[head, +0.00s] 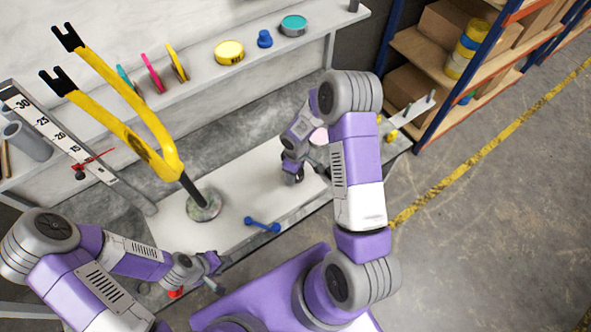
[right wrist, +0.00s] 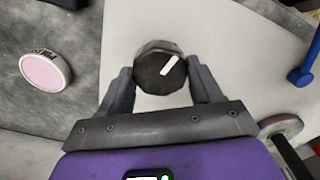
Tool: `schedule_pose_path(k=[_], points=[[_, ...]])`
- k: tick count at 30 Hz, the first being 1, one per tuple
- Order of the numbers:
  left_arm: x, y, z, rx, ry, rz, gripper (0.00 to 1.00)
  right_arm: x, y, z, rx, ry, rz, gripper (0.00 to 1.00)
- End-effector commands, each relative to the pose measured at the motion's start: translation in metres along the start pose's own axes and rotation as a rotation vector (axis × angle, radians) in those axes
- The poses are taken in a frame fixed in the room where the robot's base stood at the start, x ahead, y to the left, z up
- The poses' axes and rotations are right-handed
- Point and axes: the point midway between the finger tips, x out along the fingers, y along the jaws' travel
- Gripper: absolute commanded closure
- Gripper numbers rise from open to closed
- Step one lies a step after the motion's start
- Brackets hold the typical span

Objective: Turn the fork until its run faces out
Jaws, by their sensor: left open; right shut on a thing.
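The yellow fork (head: 163,150) stands tilted in the head view, its two legs ending in black tips at the upper left. Dark marks show on its near leg; I cannot tell whether they are a run. Its black stem goes down into a round speckled base (head: 204,206) on the white bench; the base's edge also shows in the right wrist view (right wrist: 281,126). My right gripper (right wrist: 160,80) is shut on a black knob (right wrist: 150,72) with a white pointer line, at the bench, right of the fork. My left gripper (head: 217,275) is open and empty at the bench's front edge, apart from the fork.
A blue double-ended tool (head: 262,225) lies on the bench right of the base. A pink-topped round tin (right wrist: 45,70) is beside the knob. A numbered scale (head: 60,135) with a red pointer stands left. Tapes and tins line the back shelf (head: 205,85). Shelving (head: 425,50) stands right.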

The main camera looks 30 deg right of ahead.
Motion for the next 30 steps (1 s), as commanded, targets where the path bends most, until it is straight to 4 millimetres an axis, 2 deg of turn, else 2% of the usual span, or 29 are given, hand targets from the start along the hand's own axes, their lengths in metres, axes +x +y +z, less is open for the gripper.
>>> schedule_pose_path(k=[12, 30], points=[[-0.0038, 0.0014, 0.0001, 0.000, 0.000, 0.000, 0.57, -0.0002, 0.0000, 0.0001, -0.232, 0.000, 0.000, 0.66], [-0.0043, 0.0016, 0.0002, 0.000, 0.000, 0.000, 0.57, 0.0000, 0.0002, 0.0000, -0.279, 0.000, 0.000, 0.66]])
